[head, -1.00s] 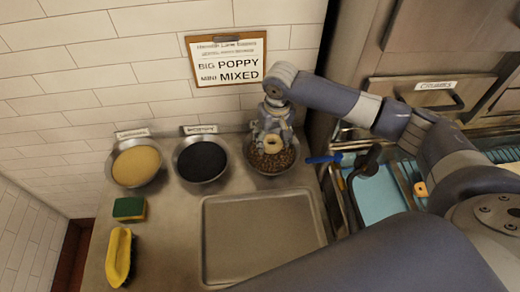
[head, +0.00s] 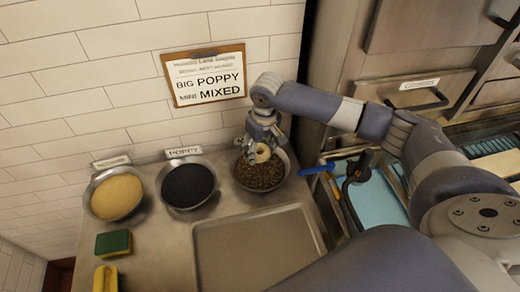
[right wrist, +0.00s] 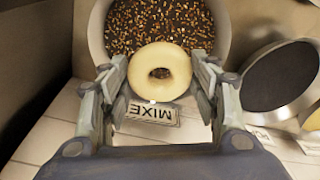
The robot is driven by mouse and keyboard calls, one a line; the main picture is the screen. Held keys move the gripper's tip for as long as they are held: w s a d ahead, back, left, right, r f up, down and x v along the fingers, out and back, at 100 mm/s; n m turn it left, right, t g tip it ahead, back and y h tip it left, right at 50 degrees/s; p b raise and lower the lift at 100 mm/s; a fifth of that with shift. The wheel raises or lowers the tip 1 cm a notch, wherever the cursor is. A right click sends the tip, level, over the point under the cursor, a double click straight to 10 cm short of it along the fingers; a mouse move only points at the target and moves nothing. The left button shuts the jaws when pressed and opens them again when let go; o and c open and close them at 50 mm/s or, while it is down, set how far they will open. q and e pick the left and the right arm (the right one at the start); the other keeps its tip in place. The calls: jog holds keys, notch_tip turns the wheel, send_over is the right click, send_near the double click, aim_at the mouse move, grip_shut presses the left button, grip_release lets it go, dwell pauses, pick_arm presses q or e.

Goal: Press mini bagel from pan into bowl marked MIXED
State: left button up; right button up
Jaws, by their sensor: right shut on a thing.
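My right gripper (head: 263,146) is shut on a pale mini bagel (head: 262,153), one finger on each side. The bagel also shows in the right wrist view (right wrist: 147,86), its upper face pale and without visible seeds; its underside is hidden. It is at the far part of the bowl marked MIXED (head: 283,177), over dark mixed seeds that show around it and through its hole. Whether it touches the seeds I cannot tell. The bowl's label MIXED (right wrist: 150,112) is partly covered. The metal pan (head: 262,250) on the counter looks empty where visible. My left gripper is not in view.
A bowl of black seeds (head: 188,185) stands left of the mixed bowl, then one of pale seeds (head: 117,196). A sponge (head: 113,243) and yellow object (head: 105,280) lie at left. An order board (head: 205,75) is above. A blue basin (head: 382,200) is right.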

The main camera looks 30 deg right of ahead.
aim_at(259, 168)
notch_tip(259, 168, down, 3)
jog(key=shift+s+r+b, duration=0.1)
jog(key=shift+b, duration=1.1)
jog(key=shift+f, duration=1.65)
jog(key=shift+f, duration=0.45)
notch_tip(259, 168, up, 10)
jog(key=p, duration=1)
